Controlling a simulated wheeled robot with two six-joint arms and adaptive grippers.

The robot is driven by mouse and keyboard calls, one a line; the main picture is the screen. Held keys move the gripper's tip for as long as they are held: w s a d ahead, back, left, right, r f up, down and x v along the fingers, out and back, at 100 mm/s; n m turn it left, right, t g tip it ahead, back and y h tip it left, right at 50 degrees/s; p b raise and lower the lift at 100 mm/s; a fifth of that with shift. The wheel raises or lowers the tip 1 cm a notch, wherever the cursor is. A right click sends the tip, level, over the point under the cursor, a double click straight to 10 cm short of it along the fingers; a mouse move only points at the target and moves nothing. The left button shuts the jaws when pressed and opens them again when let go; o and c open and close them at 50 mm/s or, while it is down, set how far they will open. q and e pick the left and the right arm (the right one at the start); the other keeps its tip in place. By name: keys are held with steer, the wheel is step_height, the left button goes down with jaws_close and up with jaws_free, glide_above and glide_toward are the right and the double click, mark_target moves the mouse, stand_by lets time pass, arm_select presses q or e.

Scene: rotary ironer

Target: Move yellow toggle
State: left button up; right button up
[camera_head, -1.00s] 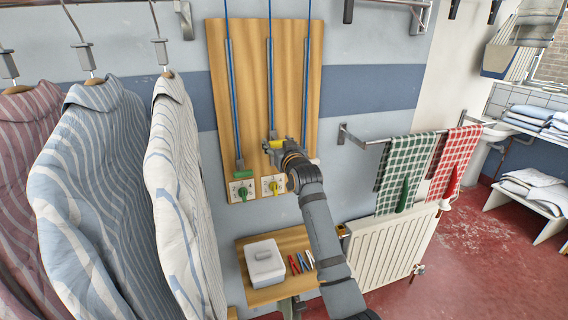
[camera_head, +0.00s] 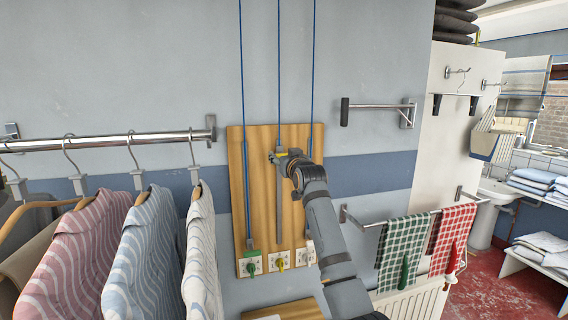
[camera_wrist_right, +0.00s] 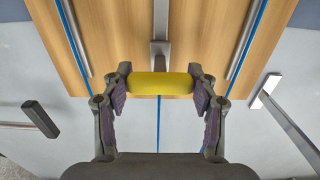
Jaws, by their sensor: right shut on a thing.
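The yellow toggle (camera_wrist_right: 160,84) is a short yellow bar lying crosswise between the two fingers of my right gripper (camera_wrist_right: 160,90) in the wrist view. In the head view my right gripper (camera_head: 282,157) is in front of the upper part of the wooden board (camera_head: 262,190), at the middle blue cord (camera_head: 279,90). The gripper mostly hides the toggle there. A bare grey rail (camera_head: 280,212) runs down below it to a plate with a yellow knob (camera_head: 280,259). My left gripper is out of view.
A green toggle (camera_head: 250,244) sits low on the left cord, above a plate with a green knob. Striped shirts (camera_head: 145,250) hang close on the left. Green and red checked towels (camera_head: 404,252) hang on a wall rail at right. A bracket (camera_head: 380,114) sticks out above right.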

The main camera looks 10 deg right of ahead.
steer(key=shift+r, duration=0.2)
steer(key=o, duration=1.7)
steer(key=shift+s, duration=0.1)
steer(key=shift+f, duration=0.1)
steer(key=s, duration=1.2)
steer(key=shift+d, duration=0.2)
